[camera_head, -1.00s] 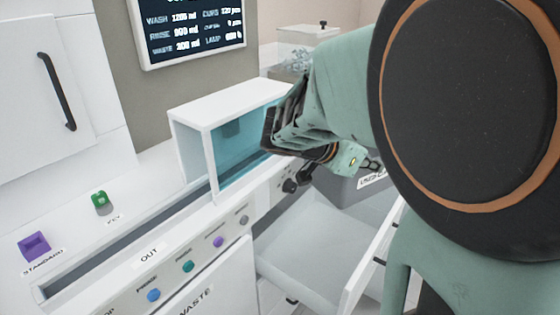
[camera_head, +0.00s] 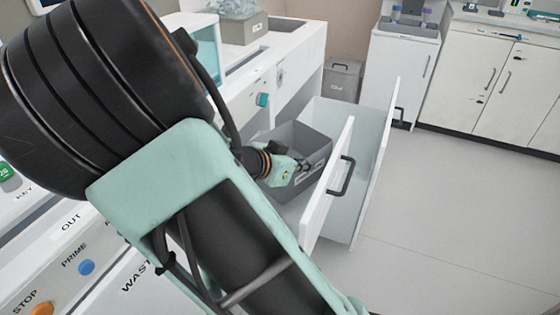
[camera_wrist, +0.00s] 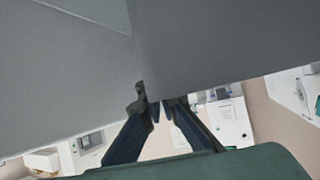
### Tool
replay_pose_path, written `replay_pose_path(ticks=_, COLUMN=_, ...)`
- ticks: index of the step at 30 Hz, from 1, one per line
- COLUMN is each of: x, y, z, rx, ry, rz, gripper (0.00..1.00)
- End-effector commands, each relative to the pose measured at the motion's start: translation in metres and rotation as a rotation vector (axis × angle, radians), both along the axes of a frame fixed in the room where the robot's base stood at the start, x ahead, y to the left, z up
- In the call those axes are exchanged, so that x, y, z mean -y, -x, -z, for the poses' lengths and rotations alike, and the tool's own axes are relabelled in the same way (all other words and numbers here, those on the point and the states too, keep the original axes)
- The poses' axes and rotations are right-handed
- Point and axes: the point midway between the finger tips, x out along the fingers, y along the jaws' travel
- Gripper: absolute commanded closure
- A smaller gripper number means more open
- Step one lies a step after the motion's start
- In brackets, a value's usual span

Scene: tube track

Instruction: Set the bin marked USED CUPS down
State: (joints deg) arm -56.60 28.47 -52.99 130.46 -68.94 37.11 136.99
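The grey bin (camera_head: 292,139) is in or just above an open white drawer (camera_head: 318,200) in the head view. Its pale label is partly covered by my gripper, so the words are not readable. My gripper (camera_head: 303,170) is at the bin's near, labelled side. In the wrist view the bin's grey walls (camera_wrist: 215,45) fill the upper part, and my gripper (camera_wrist: 161,103) has its two fingers close together at the bin's edge, pinching it. I cannot tell whether the bin's underside touches the drawer floor.
A second white pull-out panel (camera_head: 384,132) stands open behind the drawer front. A closed grey container (camera_head: 343,80) stands farther back by the wall. A grey bin with clear items (camera_head: 243,27) sits on the counter. The floor (camera_head: 450,220) at right is clear.

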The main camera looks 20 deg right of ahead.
Motion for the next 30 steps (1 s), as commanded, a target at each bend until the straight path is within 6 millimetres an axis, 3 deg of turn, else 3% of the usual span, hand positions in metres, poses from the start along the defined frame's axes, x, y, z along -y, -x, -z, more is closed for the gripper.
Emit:
replay_pose_path(ticks=3, x=0.001, y=0.0, z=0.022, rx=-0.001, ry=0.003, rz=0.001, gripper=1.0)
replay_pose_path(ticks=10, x=0.0, y=0.0, z=0.036, rx=0.0, ry=0.002, rz=0.0, gripper=1.0)
replay_pose_path(ticks=17, x=0.0, y=0.0, z=0.069, rx=-0.001, ry=0.003, rz=0.0, gripper=1.0)
replay_pose_path(ticks=30, x=0.0, y=0.0, z=0.074, rx=0.002, ry=-0.001, rz=0.0, gripper=1.0)
